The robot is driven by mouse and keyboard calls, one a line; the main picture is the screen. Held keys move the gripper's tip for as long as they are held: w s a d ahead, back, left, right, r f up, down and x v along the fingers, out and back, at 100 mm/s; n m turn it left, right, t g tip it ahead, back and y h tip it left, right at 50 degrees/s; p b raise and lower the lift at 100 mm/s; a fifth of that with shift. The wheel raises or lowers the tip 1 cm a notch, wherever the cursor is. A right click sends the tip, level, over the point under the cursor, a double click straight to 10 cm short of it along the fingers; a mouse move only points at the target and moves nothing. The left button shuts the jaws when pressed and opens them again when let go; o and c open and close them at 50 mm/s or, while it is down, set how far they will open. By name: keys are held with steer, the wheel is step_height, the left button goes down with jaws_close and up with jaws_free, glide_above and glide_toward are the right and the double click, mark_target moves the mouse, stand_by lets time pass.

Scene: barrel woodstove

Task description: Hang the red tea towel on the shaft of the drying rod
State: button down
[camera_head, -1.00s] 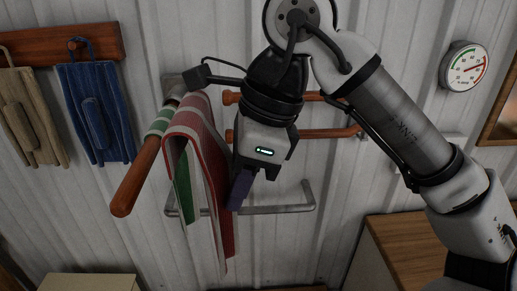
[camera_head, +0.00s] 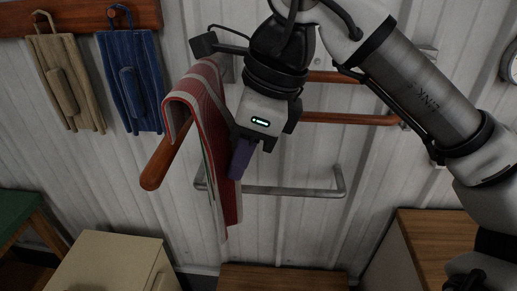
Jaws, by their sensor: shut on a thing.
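The red tea towel (camera_head: 213,115), striped with white, arches over the drying rod (camera_head: 164,165), a brown wooden shaft pointing out from the wall. Its long side hangs down to the right of the shaft, and a short flap shows on the left. I cannot tell whether its fold rests on the shaft or is held just above it. My gripper (camera_head: 240,160), with purple fingers, is right of the shaft, shut on the towel's right edge. A thin green strip shows beside the towel; the shaft's wall end is hidden behind the towel.
Two more wooden rods (camera_head: 345,118) and a grey metal rail (camera_head: 290,191) are on the wall behind my gripper. A beige cabinet (camera_head: 105,262) stands below.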

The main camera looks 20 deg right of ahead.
steer(key=a+b+x, duration=0.1)
steer(key=b+x, duration=0.5)
steer(key=x, duration=0.2)
steer(key=shift+w+a, duration=0.25)
steer(key=shift+a, duration=0.05)
stand_by(0.5)
steer(key=shift+r, duration=0.1)
steer(key=c, duration=1.1)
jaws_free()
